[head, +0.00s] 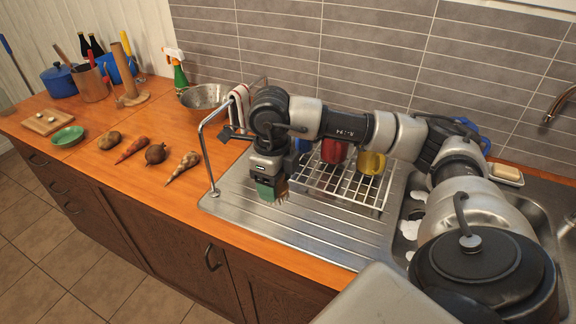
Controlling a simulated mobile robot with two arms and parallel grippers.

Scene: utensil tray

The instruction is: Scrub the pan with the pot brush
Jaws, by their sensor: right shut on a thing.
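My right gripper (268,172) hangs over the left part of the steel drainboard (300,232). It is shut on a green block with a pale, bristly lower edge, which looks like the pot brush (271,191). The brush is held pointing down; I cannot tell whether it touches the drainboard. I cannot make out a pan for certain in the head view. My left gripper is not in view.
A wire dish rack (345,183) with red and yellow mugs stands behind my right arm. A metal rail (204,150) edges the drainboard. A metal bowl (205,97), spray bottle (179,76) and several vegetables sit on the wooden counter (140,125). The drainboard's front is clear.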

